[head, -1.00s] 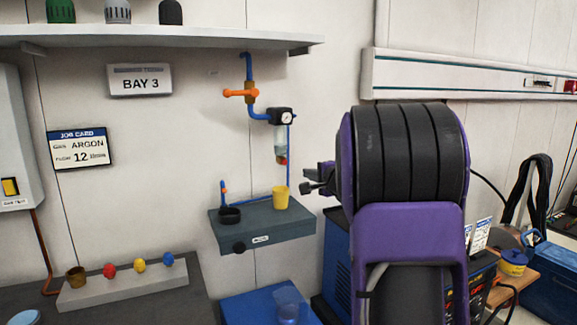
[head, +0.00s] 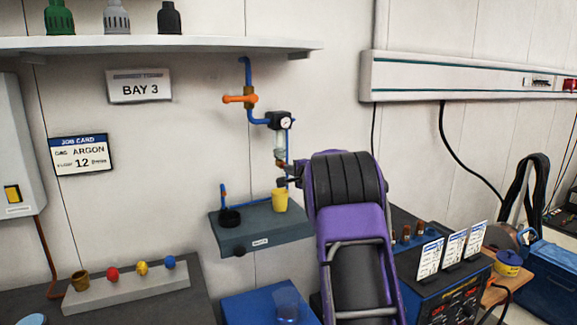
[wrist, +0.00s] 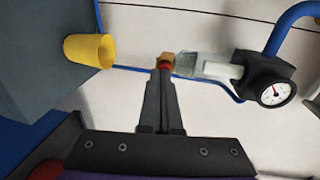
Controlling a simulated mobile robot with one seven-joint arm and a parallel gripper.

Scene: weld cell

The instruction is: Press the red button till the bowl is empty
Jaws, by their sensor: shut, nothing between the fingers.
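The clear filter bowl (head: 279,144) hangs under the pressure gauge on the wall pipe. It also shows in the wrist view (wrist: 187,64), greyish at its lower end; I cannot tell the liquid level. The red button (wrist: 165,67) is at the bowl's lower end, beside a brass-coloured piece, partly hidden by my fingers. My gripper (wrist: 162,74) is shut and empty, its tips at the red button; I cannot tell if they touch it. In the head view my gripper (head: 284,181) is just below the bowl. A yellow cup (head: 280,201) stands upright below, on the grey wall shelf.
The pressure gauge (head: 285,121) and an orange-handled valve (head: 240,99) sit above the bowl. A black dish (head: 230,217) stands left on the shelf. The blue welder (head: 440,287) with cards is at right.

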